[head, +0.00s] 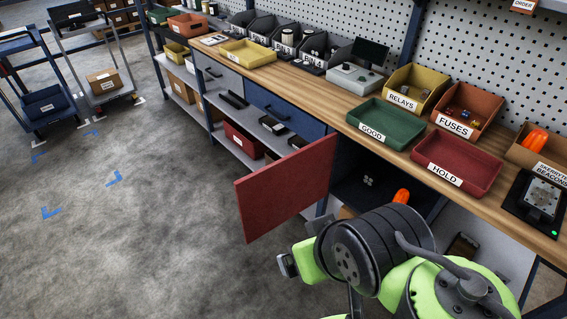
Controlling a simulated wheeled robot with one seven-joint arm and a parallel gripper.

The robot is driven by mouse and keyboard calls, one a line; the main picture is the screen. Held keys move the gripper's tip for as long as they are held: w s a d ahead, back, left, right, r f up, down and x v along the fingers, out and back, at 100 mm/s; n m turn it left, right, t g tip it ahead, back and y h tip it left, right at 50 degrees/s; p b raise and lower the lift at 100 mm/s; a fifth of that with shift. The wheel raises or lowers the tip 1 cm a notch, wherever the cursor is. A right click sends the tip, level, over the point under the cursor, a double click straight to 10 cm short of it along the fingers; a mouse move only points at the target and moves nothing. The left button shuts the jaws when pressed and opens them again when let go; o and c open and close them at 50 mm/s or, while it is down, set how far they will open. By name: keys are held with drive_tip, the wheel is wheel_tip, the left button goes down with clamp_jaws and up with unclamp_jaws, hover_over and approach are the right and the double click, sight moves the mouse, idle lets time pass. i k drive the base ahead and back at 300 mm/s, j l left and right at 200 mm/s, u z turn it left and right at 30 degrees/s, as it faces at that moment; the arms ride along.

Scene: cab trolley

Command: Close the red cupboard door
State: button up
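The red cupboard door (286,187) stands wide open, swung out from the bench front into the aisle. Its right edge is at the left side of the dark cupboard opening (345,185) under the bench top. A grey end piece, which seems to be part of my gripper (288,265), shows below the door and right of its lower left corner. I see a gap between them in the picture. My arm hides most of the gripper, so I cannot tell whether its fingers are open or shut. My arm also covers the lower right of the opening.
The wooden bench top (335,100) carries a green tray (385,124), a red tray (456,165) and several bins. A blue drawer (284,112) and open shelves lie left of the door. An orange object (401,196) shows above my arm.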

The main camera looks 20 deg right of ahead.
sight(267, 197)
drive_tip(key=i+j+z, duration=0.35)
drive_tip(key=z, duration=0.15)
drive_tip(key=i+j+z, duration=0.25)
drive_tip(key=j+z, duration=0.2)
drive_tip(key=i+j+z, duration=0.15)
drive_tip(key=j+z, duration=1.3)
drive_tip(key=j, duration=0.25)
drive_tip(key=k+j+z, duration=0.1)
drive_tip(key=j+z, duration=0.35)
drive_tip(key=u, duration=0.5)
drive_tip(key=j+u, duration=0.1)
drive_tip(key=u, duration=1.4)
drive_tip(key=i+u, duration=0.1)
drive_tip(key=u, duration=0.35)
